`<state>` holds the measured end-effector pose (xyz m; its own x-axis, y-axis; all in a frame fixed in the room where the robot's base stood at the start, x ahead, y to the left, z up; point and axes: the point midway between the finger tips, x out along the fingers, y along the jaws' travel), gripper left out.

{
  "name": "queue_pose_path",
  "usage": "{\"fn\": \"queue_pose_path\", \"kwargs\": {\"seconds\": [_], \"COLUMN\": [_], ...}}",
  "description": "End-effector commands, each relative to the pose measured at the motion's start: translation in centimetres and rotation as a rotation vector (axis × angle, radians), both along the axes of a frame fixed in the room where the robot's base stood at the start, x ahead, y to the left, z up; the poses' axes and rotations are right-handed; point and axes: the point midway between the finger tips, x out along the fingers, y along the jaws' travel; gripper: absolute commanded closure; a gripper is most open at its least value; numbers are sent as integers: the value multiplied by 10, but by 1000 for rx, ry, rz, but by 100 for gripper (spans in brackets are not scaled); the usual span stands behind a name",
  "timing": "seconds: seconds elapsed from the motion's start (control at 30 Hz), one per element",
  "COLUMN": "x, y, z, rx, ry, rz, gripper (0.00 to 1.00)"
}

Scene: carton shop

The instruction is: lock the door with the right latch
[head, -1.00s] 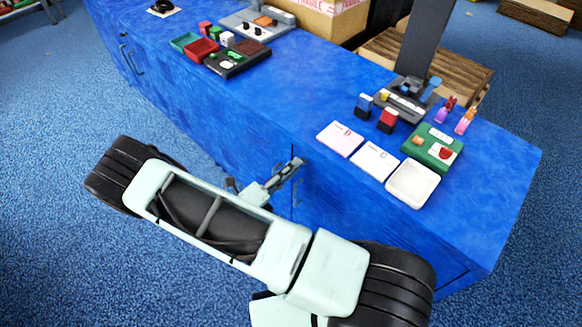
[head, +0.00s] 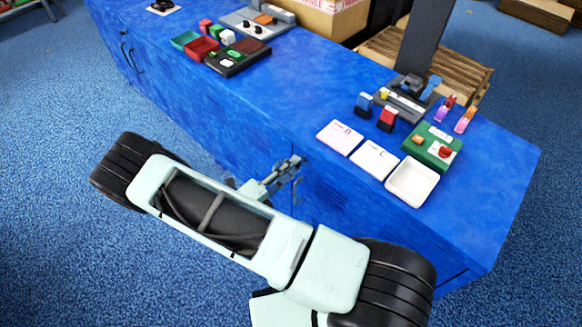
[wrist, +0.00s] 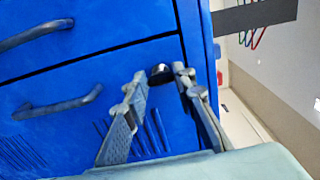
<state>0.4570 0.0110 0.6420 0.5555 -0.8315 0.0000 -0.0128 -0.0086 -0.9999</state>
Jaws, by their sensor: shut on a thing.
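The blue counter front has a door (wrist: 150,135) with slits. A small dark latch knob (wrist: 160,75) sits by the door's edge, between my fingertips in the wrist view. My gripper (wrist: 159,80) is shut on this latch, one finger on each side. In the head view my gripper (head: 290,167) is at the counter's front face, just under the top edge. The latch is hidden there behind the fingers. A door handle (head: 298,188) shows just below the fingertips.
Two grey bar handles (wrist: 58,104) stick out from the blue fronts left of the fingers in the wrist view. On the counter top, a white tray (head: 412,182), cards (head: 374,160) and a green box (head: 432,147) stand near the edge.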

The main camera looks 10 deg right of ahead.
Motion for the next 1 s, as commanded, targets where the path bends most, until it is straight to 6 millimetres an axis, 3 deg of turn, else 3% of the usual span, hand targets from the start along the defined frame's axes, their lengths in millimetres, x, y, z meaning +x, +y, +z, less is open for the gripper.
{"fn": "queue_pose_path", "kwargs": {"seconds": [0.03,0.07,0.2,0.57,1.0], "x": [0,0,0,-3,-50], "y": [0,0,0,6,76], "z": [0,0,0,0,0], "rx": [-1,-1,-1,1,1], "ry": [2,2,1,0,0], "rz": [0,0,0,2,4], "gripper": [100,72,58,58,58]}}
